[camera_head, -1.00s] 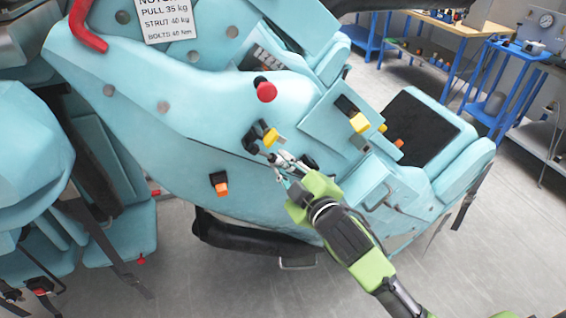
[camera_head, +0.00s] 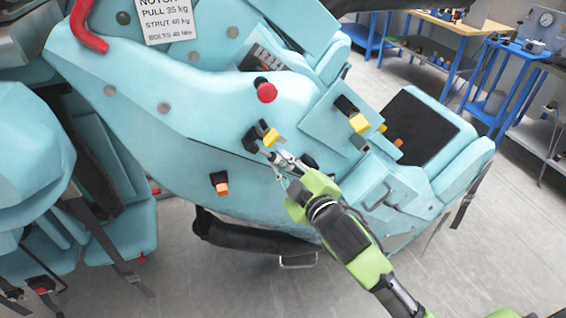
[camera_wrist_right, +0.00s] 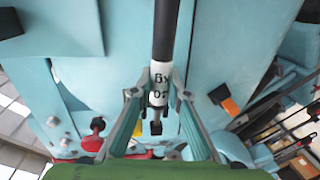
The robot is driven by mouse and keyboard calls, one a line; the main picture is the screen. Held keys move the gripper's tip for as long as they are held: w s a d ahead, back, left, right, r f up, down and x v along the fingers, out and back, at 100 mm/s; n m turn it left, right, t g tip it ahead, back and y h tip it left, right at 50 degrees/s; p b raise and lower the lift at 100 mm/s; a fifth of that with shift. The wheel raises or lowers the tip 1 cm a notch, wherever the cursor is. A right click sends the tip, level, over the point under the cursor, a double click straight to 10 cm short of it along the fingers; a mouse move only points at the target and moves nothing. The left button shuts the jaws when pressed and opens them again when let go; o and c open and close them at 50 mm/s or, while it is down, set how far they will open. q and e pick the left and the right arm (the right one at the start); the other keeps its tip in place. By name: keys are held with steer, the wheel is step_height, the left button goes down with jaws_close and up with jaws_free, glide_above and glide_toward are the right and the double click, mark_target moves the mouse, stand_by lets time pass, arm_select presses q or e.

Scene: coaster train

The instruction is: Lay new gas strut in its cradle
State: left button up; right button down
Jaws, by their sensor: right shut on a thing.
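My right gripper (camera_head: 276,160) is close to the pale blue car side (camera_head: 190,125). It is shut on the gas strut. In the right wrist view, the strut (camera_wrist_right: 166,40) is a black rod with a white printed label, and the right gripper's fingers (camera_wrist_right: 158,88) close around it at the label. The strut's thin lower end points past the fingers. In the head view the strut is mostly hidden by the gripper. A black bracket with a yellow clip (camera_head: 270,136) sits beside the fingertips. I cannot tell whether it is the cradle or whether the strut touches it. My left gripper is out of view.
A red knob (camera_head: 266,91) sits above the gripper, and an orange-and-black clip (camera_head: 221,186) lies to its lower left. Another yellow clip (camera_head: 359,123) is on a raised panel to the right. Blue work tables (camera_head: 495,80) stand at the back right.

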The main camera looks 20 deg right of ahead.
steer(key=shift+w+a+r+p, duration=0.1)
steer(key=shift+w+p, duration=0.25)
steer(key=shift+w, duration=1.3)
steer(key=c, duration=1.9)
jaws_free()
steer(key=shift+s, duration=0.1)
steer(key=shift+s, duration=0.2)
steer(key=s, duration=0.3)
steer(key=s+d+r, duration=0.1)
steer(key=s, duration=0.7)
steer(key=shift+s+d+r, duration=0.15)
steer(key=shift+s+d, duration=0.05)
steer(key=shift+d, duration=0.15)
